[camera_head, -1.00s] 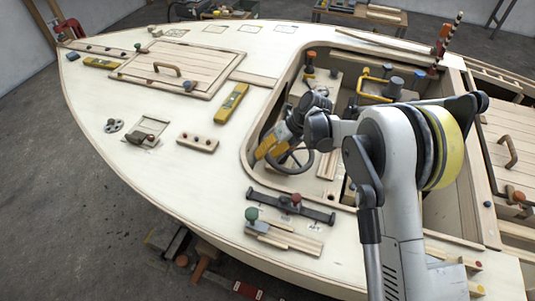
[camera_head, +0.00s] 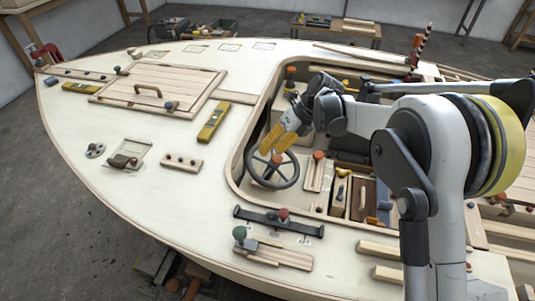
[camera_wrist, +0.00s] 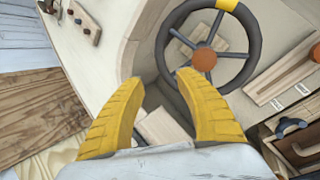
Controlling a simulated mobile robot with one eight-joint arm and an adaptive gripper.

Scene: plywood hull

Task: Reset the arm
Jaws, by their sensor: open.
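My gripper (camera_head: 275,143) has two yellow fingers and hangs over the left part of the cockpit opening, above the steering wheel (camera_head: 283,170). In the wrist view its fingers (camera_wrist: 158,85) are spread apart with nothing between them. The dark wheel with its orange-brown hub (camera_wrist: 204,59) shows just beyond the fingertips there. My arm is bent, with the forearm reaching left over the cockpit from the right side of the head view.
The pale plywood deck (camera_head: 130,200) carries a hatch with a handle (camera_head: 148,91), a yellow level (camera_head: 213,122), a black bar (camera_head: 278,222) and a slide with a green knob (camera_head: 239,232). A lever (camera_head: 317,157) and compartments (camera_head: 350,195) lie right of the wheel.

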